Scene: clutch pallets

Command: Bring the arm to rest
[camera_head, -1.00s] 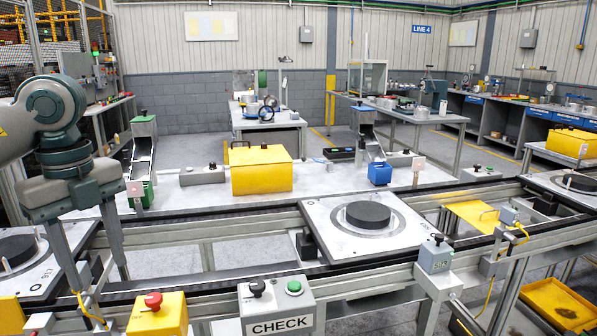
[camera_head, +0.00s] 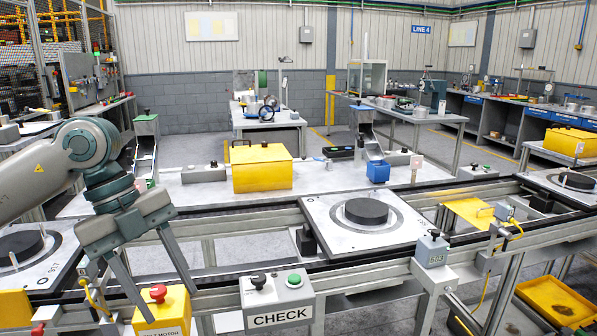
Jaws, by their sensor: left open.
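My left arm comes in from the left edge. My left gripper (camera_head: 173,306) is open, with its two long grey fingers spread and tilted down to the right. Nothing shows between the fingers. The fingertips are close, in the picture, to the yellow motor button box with a red button (camera_head: 162,312); I cannot tell whether they touch it. My right gripper is not in view.
A pallet with a dark disc (camera_head: 331,221) sits on the conveyor in the middle. Another pallet (camera_head: 43,268) is at the left, partly behind my arm. The CHECK box (camera_head: 280,318) stands at the front. A yellow box (camera_head: 262,171) rests on the bench behind.

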